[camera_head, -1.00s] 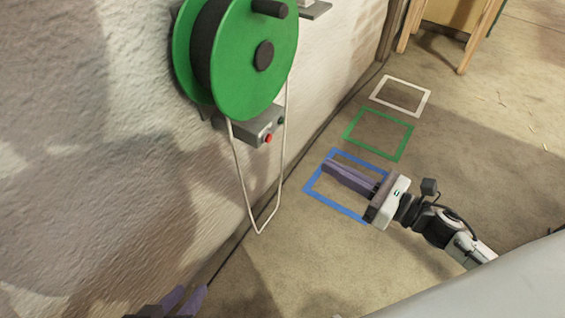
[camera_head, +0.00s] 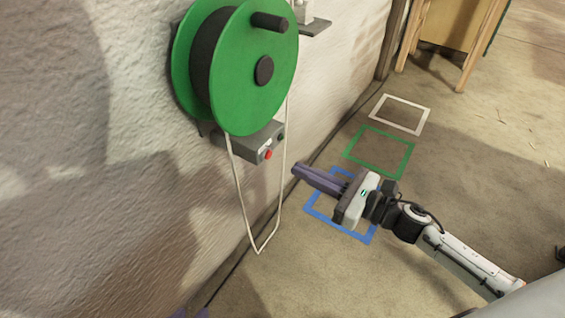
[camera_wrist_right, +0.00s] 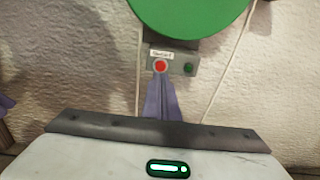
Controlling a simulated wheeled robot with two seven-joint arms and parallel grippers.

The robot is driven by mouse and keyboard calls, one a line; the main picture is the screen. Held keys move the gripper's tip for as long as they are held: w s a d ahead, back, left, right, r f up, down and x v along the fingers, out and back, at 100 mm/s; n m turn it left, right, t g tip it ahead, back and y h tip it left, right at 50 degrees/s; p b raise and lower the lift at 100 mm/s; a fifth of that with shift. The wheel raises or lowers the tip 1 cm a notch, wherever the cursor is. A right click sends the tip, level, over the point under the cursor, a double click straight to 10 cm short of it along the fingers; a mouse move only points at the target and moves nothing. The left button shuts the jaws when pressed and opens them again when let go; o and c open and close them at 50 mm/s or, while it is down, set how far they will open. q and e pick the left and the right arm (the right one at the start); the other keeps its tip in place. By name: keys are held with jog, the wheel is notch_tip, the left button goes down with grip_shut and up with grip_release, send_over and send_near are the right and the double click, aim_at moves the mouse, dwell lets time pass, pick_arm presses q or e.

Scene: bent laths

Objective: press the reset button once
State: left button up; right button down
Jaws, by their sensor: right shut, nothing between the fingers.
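A grey control box (camera_head: 248,145) is on the wall under the green reel. It has a red button (camera_head: 267,154) and a dark green button (camera_head: 281,137). In the right wrist view the red button (camera_wrist_right: 160,66) sits under a small white label (camera_wrist_right: 161,54), too small to read surely; the green button (camera_wrist_right: 188,68) is to its right. My right gripper (camera_head: 296,169) is shut and empty, its purple fingers pointing at the box. In the wrist view the fingertips (camera_wrist_right: 160,82) appear just below the red button; in the head view they look apart from it. Only purple tips of my left gripper (camera_head: 190,313) show.
The green reel (camera_head: 275,95) juts from the wall above the box. A pale cord (camera_head: 240,200) hangs in a loop below it. Blue (camera_head: 318,214), green (camera_head: 378,172) and white (camera_head: 400,131) outlines mark the floor. A wooden-legged piece of furniture (camera_head: 470,60) stands at the back.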

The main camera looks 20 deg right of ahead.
aim_at(270, 156)
jog(key=x, duration=0.4)
jog(key=shift+w+a, duration=0.25)
jog(key=shift+w, duration=0.05)
pick_arm(q)
jog(key=shift+w+d+f+b, duration=0.1)
jog(key=shift+d+f+b, duration=0.05)
jog(key=shift+b, duration=0.2)
pick_arm(e)
jog(key=shift+x, duration=0.8)
